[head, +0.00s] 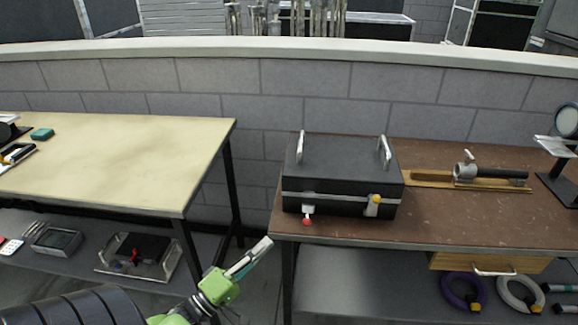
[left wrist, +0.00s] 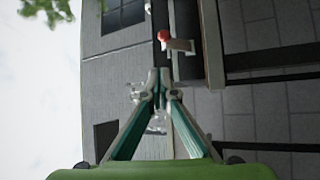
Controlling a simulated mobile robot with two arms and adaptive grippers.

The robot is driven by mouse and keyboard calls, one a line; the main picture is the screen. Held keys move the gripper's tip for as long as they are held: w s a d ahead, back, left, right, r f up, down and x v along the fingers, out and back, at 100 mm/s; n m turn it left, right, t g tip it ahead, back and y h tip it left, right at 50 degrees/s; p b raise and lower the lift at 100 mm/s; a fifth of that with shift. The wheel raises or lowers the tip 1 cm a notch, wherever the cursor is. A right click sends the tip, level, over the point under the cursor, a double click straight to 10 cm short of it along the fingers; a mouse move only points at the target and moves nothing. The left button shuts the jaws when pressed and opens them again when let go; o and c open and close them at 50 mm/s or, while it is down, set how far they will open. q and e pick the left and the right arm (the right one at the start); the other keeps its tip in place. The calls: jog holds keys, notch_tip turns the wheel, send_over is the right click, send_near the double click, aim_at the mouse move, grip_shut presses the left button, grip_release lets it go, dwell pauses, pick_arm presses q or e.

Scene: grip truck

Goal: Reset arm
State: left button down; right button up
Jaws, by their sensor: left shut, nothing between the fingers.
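My left arm comes in from the bottom left of the head view. Its green gripper (head: 256,255) is shut and empty, in front of the gap between the two tables. The left wrist view shows the two fingers (left wrist: 160,80) meeting at their tips with nothing between them. My right gripper is in neither view.
A black case (head: 340,165) with two handles and a red-knobbed latch (head: 307,215) stands on the brown table (head: 450,225), right of my gripper. A pale table (head: 120,160) stands left. A metal tool (head: 490,172) lies right of the case. A block wall (head: 225,85) runs behind.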

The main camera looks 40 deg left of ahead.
pick_arm(q)
jog(key=s+d+f+m+g+y, duration=0.1)
jog(key=s+f+m+g, duration=0.15)
jog(key=f, duration=0.95)
jog(key=s+d+f+m+g+y, duration=0.15)
jog(key=s+f+g, duration=0.25)
jog(key=f, duration=0.8)
jog(key=s+f+m+g+y, duration=0.1)
jog(key=s+f+m+g, duration=0.25)
jog(key=f, duration=0.85)
jog(key=s+d+f+m+g, duration=0.3)
jog(key=s+d+f, duration=0.1)
jog(key=s, duration=0.4)
jog(key=s+d+f+m+g, duration=0.3)
jog(key=s+d+f, duration=0.1)
jog(key=s+f, duration=0.3)
jog(key=s+d+f+m+g, duration=0.3)
jog(key=s+d+f+g, duration=0.1)
jog(key=s, duration=0.5)
jog(key=shift+s+d+f, duration=0.25)
jog(key=shift+s+f, duration=0.1)
jog(key=shift+f, duration=0.5)
jog(key=shift+h, duration=0.25)
